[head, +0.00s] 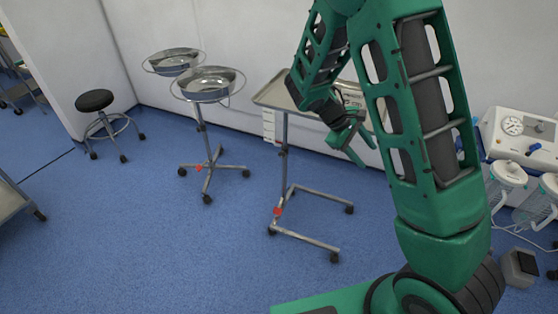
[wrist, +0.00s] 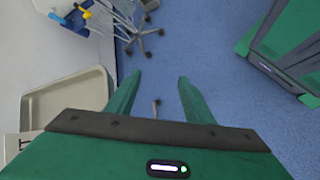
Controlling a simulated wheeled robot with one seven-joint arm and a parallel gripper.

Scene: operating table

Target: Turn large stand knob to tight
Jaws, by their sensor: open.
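The large stand (head: 284,170) is a grey wheeled stand with a rectangular metal tray (head: 268,97) on an upright pole, at the middle of the head view. A small dark fitting (head: 284,150) sits partway up the pole. It is too small to tell its turn position. A red part (head: 278,211) shows low on the stand near its base. My gripper (head: 357,154) is open and empty, right of the pole and below the tray's level. In the wrist view my gripper (wrist: 158,88) has its fingers apart over floor, with the tray (wrist: 70,103) to the left. The knob is not clearly seen there.
A two-basin stand (head: 208,88) is left of the large stand, with a black stool (head: 95,101) further left. A white wall is close behind. A suction unit (head: 520,135) with jars is at the right. Blue floor in front is clear.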

